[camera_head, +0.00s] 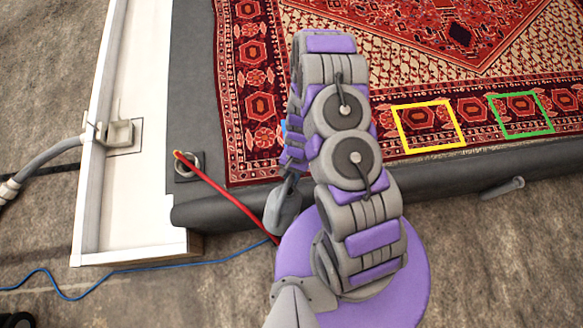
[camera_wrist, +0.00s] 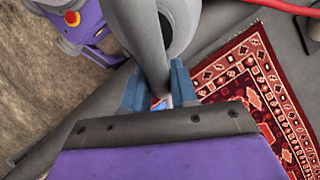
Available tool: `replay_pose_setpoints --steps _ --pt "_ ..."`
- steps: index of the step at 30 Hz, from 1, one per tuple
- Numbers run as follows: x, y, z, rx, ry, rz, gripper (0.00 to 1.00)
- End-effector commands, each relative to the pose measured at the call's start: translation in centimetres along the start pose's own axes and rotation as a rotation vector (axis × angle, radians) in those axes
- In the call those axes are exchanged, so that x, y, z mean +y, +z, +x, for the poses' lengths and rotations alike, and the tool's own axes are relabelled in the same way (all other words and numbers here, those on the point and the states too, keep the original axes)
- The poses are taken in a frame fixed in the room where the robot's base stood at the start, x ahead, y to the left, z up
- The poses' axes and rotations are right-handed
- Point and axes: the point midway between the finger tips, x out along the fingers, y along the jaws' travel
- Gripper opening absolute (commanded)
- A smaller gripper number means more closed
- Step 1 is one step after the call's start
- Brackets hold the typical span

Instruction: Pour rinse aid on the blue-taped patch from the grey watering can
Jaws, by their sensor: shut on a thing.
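My gripper (camera_wrist: 158,98) is shut on the grey watering can (camera_wrist: 182,14); its blue fingers close on the can's grey handle in the wrist view. In the head view the grey can (camera_head: 283,212) shows only partly, beside my arm near the front edge of the dark platform. Its spout cannot be made out. The blue-taped patch (camera_head: 284,126) is almost wholly hidden behind my arm; only a sliver of blue shows at the arm's left side, on the rug's border. I cannot tell whether the rug there is wet.
The red patterned rug (camera_head: 236,130) lies on the dark platform (camera_head: 193,100). Yellow (camera_head: 430,147) and green (camera_head: 523,135) taped squares lie to the right. A red hose (camera_head: 222,193) crosses the platform's edge. A white wall (camera_head: 135,195) stands left; a blue cord (camera_head: 222,260) crosses the floor.

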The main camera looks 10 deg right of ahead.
Motion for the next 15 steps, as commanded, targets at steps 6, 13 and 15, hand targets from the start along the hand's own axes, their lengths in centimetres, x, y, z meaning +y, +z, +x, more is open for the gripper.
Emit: replay_pose_setpoints --steps 6,13,15 --pt "0.02 0.10 0.00 -0.002 0.000 0.000 0.00" --pt "-0.01 0.14 -0.01 0.014 0.000 -0.001 0.00" --pt "-0.05 0.26 -0.05 0.043 0.000 -0.001 0.00"
